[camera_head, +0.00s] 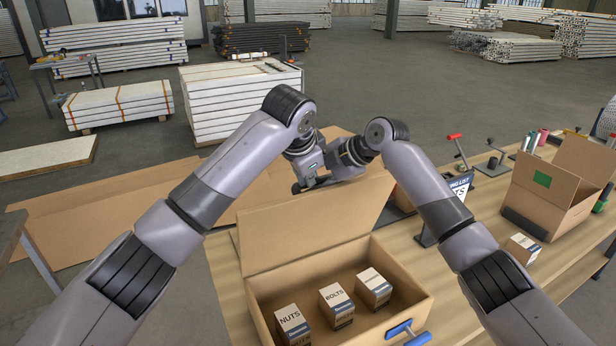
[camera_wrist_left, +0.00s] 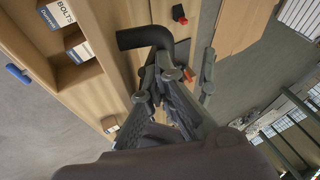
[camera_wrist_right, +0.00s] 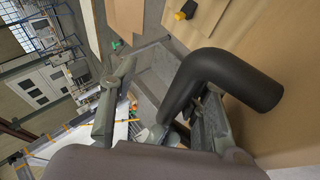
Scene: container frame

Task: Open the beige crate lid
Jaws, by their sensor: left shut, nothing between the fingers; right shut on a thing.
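The beige crate (camera_head: 420,300) stands on the wooden table, with small labelled boxes inside, among them NUTS (camera_head: 292,322) and BOLTS (camera_head: 337,302). Its lid (camera_head: 305,225) is raised at the far side, roughly upright, and the inside is exposed. Both my grippers are behind the lid's upper part, partly hidden in the head view. A black bent handle (camera_wrist_right: 210,75) crosses my right gripper (camera_wrist_right: 160,100), which is shut on it. My left gripper (camera_wrist_left: 165,72) is shut and empty, its tips close beside the black handle (camera_wrist_left: 145,38).
A blue handle (camera_head: 400,328) sits on the crate's front. Stacked panels (camera_head: 235,95) stand on the floor behind.

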